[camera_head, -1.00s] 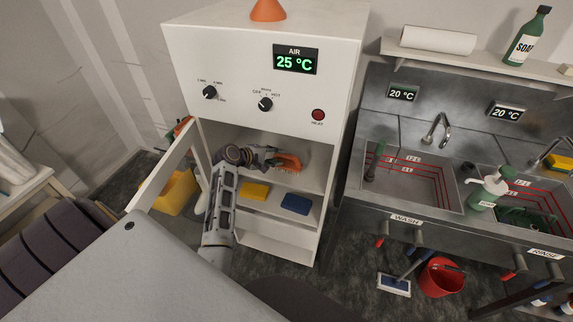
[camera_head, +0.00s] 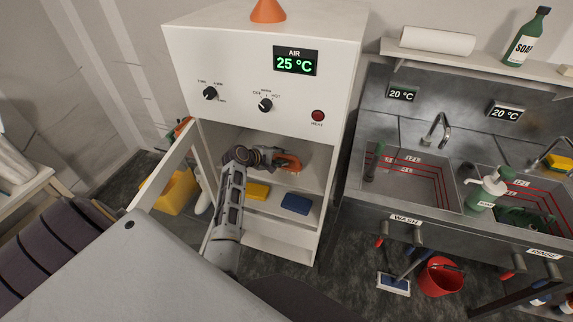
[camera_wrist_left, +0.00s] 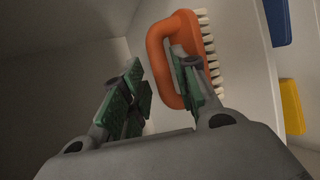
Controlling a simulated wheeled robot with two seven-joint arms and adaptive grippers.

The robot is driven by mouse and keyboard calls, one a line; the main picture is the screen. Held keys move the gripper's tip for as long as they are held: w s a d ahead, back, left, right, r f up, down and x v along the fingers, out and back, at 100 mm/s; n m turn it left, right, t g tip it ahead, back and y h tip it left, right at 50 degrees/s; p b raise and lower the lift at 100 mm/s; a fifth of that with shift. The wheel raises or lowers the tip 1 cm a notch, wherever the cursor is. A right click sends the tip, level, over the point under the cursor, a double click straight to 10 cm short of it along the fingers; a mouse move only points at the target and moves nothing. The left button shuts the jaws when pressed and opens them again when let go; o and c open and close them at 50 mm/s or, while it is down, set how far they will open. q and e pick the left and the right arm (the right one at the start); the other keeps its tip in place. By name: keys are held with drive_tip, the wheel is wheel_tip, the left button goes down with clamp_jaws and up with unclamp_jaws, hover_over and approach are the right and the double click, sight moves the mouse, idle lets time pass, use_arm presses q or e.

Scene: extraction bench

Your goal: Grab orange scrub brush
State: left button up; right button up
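The orange scrub brush (camera_head: 291,162) lies on the upper shelf inside the open white cabinet. In the left wrist view the brush (camera_wrist_left: 184,20) shows its looped orange handle and pale bristles on the right side. My left gripper (camera_head: 270,157) reaches into the cabinet from the left, at the brush. In the left wrist view its green-padded fingers (camera_wrist_left: 156,66) are spread apart. One finger overlaps the loop of the handle and the other is left of it, with the handle's near bar between them. I cannot tell whether they touch it. My right gripper is not in view.
A yellow sponge (camera_head: 257,191) and a blue sponge (camera_head: 296,204) lie on the shelf below. The cabinet door (camera_head: 165,173) stands open at the left of my arm. The cabinet's side wall and upper panel (camera_head: 250,70) bound the opening. Sinks (camera_head: 410,185) stand to the right.

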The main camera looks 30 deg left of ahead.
sight(286, 157)
use_arm(q)
drive_tip(key=shift+x, duration=1.6)
clamp_jaws()
